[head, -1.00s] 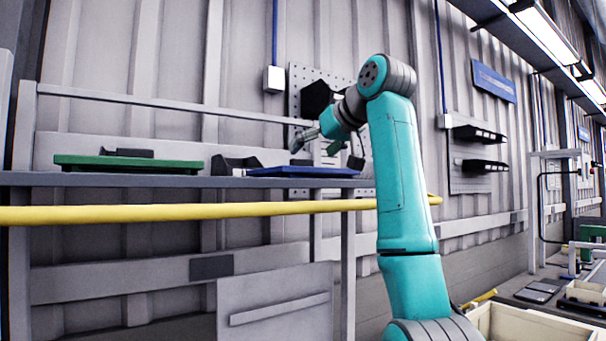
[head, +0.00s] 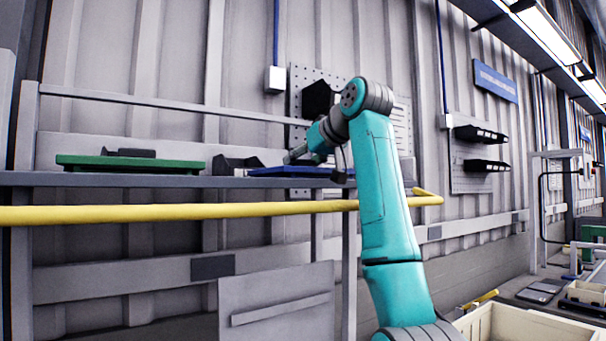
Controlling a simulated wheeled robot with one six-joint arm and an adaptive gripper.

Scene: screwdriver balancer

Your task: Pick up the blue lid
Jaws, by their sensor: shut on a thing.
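The blue lid (head: 273,172) is a thin flat panel on the shelf at the middle of the head view, lying level near the shelf's right end. The fingertips are small, and the exact place of the grip is hard to make out.
A green flat panel (head: 130,164) with a dark piece on it lies on the shelf (head: 225,182) at left. A dark angular holder (head: 236,164) stands beside the lid. A yellow rail (head: 180,212) runs along the shelf front. A beige crate (head: 530,328) is at lower right.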

